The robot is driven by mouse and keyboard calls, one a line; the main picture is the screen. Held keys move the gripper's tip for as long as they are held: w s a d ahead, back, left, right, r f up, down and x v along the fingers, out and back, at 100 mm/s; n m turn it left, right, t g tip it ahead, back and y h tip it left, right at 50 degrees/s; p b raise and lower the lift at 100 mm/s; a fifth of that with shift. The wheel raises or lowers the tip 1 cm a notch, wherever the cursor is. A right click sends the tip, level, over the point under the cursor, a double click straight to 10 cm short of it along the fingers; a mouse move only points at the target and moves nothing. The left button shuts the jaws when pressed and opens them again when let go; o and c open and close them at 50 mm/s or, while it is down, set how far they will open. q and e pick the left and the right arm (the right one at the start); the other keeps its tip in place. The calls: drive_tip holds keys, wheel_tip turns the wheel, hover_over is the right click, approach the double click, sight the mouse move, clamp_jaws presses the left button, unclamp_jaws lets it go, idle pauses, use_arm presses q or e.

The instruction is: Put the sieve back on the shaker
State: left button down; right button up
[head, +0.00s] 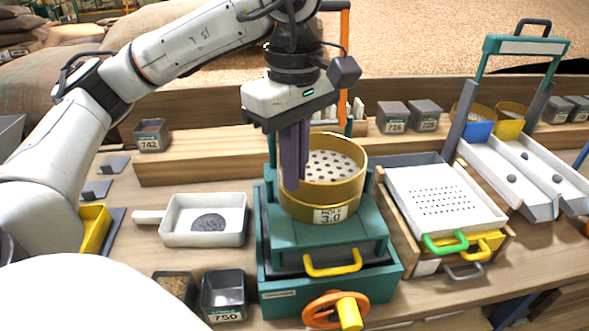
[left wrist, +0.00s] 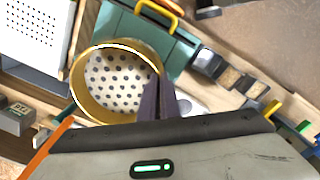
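The sieve (head: 345,188) is a round brass-yellow pan with a white perforated floor and a label reading 3.0. It is upright over the teal shaker (head: 330,238), between its posts; whether it rests fully on it I cannot tell. The sieve also shows in the left wrist view (left wrist: 122,83), above the teal shaker (left wrist: 150,35). My left gripper (head: 291,186) points down at the sieve's left rim. Its purple fingers (left wrist: 160,82) are close together with the rim between them, so it appears shut on the sieve. My right gripper is not in view.
A white scoop pan (head: 204,220) with dark material lies left of the shaker. Dark bins (head: 223,296) stand in front of it. A white perforated tray (head: 445,198) is at the right, beside sloped white chutes (head: 520,175). An orange crank (head: 335,308) sticks out in front.

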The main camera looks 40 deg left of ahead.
use_arm(q)
drive_tip(key=shift+f, duration=0.15)
drive_tip(key=c, duration=2)
unclamp_jaws()
wheel_tip(320, 180, up, 12)
drive_tip(key=p, duration=0.4)
